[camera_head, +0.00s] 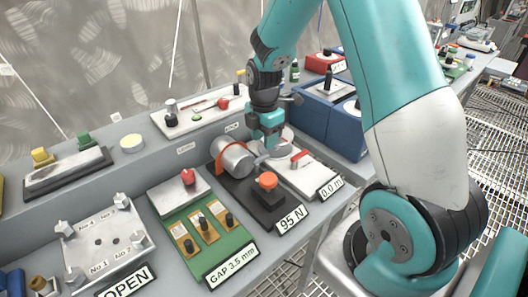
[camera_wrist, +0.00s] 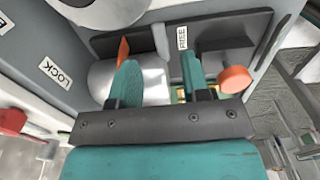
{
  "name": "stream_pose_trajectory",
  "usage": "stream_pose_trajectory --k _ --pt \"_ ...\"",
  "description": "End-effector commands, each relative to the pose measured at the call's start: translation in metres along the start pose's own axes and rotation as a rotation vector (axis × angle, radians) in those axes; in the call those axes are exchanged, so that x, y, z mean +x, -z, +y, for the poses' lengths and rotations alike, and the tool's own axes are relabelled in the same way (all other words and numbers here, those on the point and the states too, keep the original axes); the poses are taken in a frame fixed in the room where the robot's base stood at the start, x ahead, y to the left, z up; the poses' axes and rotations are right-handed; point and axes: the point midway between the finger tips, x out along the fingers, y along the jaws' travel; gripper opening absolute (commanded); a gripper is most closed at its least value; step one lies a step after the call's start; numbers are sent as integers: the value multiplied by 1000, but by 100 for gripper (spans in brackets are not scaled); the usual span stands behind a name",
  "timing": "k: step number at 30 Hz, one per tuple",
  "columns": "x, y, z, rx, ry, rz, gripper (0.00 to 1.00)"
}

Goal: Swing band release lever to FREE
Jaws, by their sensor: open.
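The band unit is a metal cylinder (camera_head: 236,160) with an orange band (camera_head: 219,151) around it, on a black base (camera_head: 262,208). In the wrist view the cylinder (camera_wrist: 153,82) and part of the orange band (camera_wrist: 123,49) show behind my fingers. A pale post (camera_wrist: 161,41), perhaps the lever, stands beyond the gap between them. A FREE label (camera_wrist: 182,37) is near the right finger; a LOCK label (camera_wrist: 56,72) is at left. My gripper (camera_wrist: 158,72) is open over the unit; contact is unclear. In the head view my gripper (camera_head: 264,148) partly hides this area.
An orange knob (camera_head: 267,181) on the black base stands close to my right finger, also in the wrist view (camera_wrist: 234,79). A white-topped 0.0 m unit (camera_head: 310,176) is at right, a green gap board (camera_head: 205,235) at left. Blue boxes (camera_head: 325,115) stand behind.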

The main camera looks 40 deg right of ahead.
Motion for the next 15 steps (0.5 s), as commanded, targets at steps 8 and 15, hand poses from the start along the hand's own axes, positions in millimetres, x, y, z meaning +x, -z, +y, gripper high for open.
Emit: stream_pose_trajectory --k 8,15 --pt "45 0 0 0 2 1 43" --pt "54 0 0 0 -1 0 43"
